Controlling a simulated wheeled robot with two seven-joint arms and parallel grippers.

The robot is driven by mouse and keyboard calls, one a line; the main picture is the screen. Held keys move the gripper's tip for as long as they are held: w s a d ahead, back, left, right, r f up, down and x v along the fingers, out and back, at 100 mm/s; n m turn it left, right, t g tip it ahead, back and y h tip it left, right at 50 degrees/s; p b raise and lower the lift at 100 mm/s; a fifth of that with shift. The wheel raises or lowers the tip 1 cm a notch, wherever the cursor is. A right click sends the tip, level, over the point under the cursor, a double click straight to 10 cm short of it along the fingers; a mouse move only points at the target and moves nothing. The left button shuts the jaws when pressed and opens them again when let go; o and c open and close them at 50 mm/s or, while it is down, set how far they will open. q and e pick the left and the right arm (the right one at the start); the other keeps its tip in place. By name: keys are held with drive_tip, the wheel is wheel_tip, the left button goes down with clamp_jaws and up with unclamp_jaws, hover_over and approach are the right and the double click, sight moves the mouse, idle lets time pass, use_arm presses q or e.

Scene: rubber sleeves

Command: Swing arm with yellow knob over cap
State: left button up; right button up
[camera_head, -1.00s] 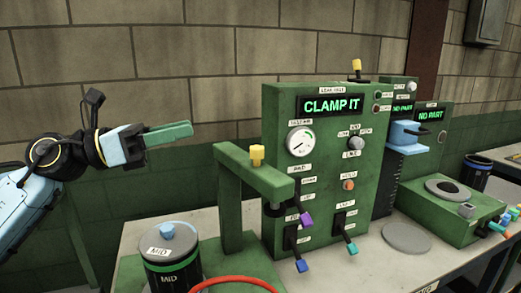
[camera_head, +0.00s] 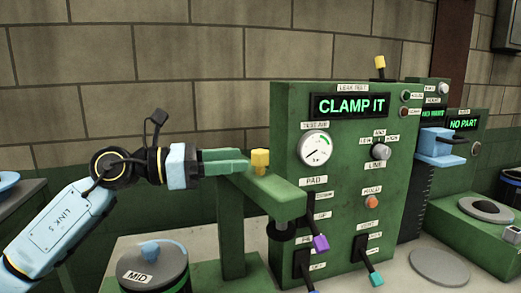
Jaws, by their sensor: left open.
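The yellow knob (camera_head: 260,161) stands upright on the green swing arm (camera_head: 275,194), which reaches from a green post (camera_head: 231,235) toward the front of the test panel. A dark pad (camera_head: 281,231) hangs under the arm's free end. My left gripper (camera_head: 247,162) comes in from the left, its green fingers open and their tips close to the knob. I cannot tell whether they touch it or reach around it. A grey lid with a blue top knob (camera_head: 150,249) sits on a canister marked MID. I cannot tell which part is the cap. My right gripper is out of view.
The green test panel (camera_head: 341,135) reads CLAMP IT, with a gauge and several levers, one purple-tipped (camera_head: 320,243). A grey disc (camera_head: 439,266) lies on the bench to the right. Another station at far right reads NO PART.

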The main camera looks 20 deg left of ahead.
sight(260, 157)
use_arm(q)
drive_tip(key=p+x, duration=0.1)
drive_tip(key=x, duration=0.5)
drive_tip(key=shift+c, duration=0.2)
clamp_jaws()
